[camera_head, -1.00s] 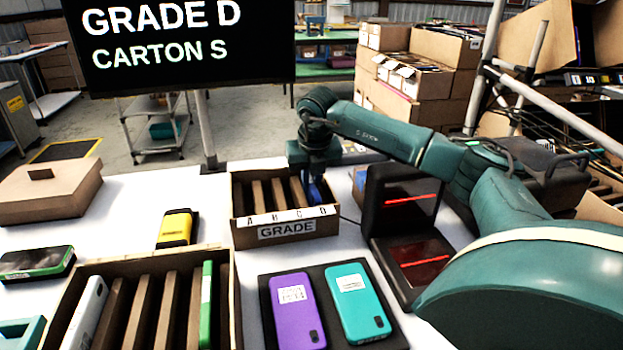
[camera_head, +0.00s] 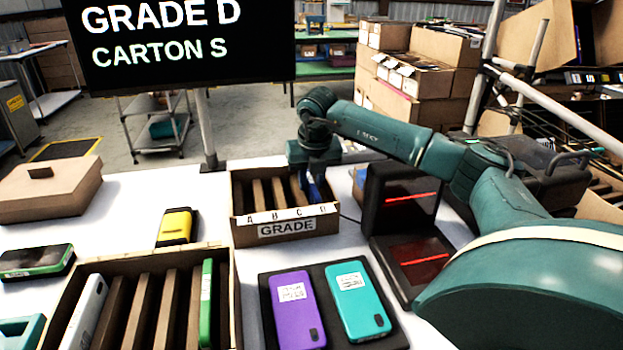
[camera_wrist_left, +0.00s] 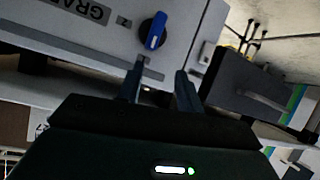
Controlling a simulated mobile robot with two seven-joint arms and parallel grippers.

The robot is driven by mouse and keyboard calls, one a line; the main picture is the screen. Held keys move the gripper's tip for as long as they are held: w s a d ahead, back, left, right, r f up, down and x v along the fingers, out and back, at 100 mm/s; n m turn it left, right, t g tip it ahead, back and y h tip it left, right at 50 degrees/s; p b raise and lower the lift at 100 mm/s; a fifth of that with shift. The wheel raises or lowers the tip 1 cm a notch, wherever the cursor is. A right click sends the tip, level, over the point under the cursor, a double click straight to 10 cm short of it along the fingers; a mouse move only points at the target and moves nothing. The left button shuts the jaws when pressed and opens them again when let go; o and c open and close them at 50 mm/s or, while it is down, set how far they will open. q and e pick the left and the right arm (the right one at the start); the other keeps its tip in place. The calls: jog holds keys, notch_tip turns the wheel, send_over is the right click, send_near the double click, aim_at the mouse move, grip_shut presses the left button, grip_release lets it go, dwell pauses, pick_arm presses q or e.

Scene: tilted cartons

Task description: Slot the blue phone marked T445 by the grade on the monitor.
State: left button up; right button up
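The monitor (camera_head: 170,45) reads "GRADE D, CARTON S". The small grade carton (camera_head: 284,229) has slots marked A, B, C and D. A blue phone (camera_head: 318,190) shows partly at the D end of this carton, below my right gripper (camera_head: 316,178). The gripper points down there, and its fingers and the phone overlap, so I cannot tell whether it grips the phone. The T445 mark is not readable. My left gripper shows only in the left wrist view (camera_wrist_left: 158,85), open and empty, facing a grey box with a blue-handled knob (camera_wrist_left: 155,31).
A larger slotted carton (camera_head: 232,310) holds a white and a green phone. A dark tray (camera_head: 332,268) carries a purple and a teal phone. A black scanner with red lines (camera_head: 410,250) stands right of the carton. A yellow device (camera_head: 177,227) and a lidded box (camera_head: 50,190) lie left.

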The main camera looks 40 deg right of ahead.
jog(key=shift+o, duration=1.2)
pick_arm(q)
jog(key=shift+r, duration=0.15)
pick_arm(e)
jog(key=v, duration=1.3)
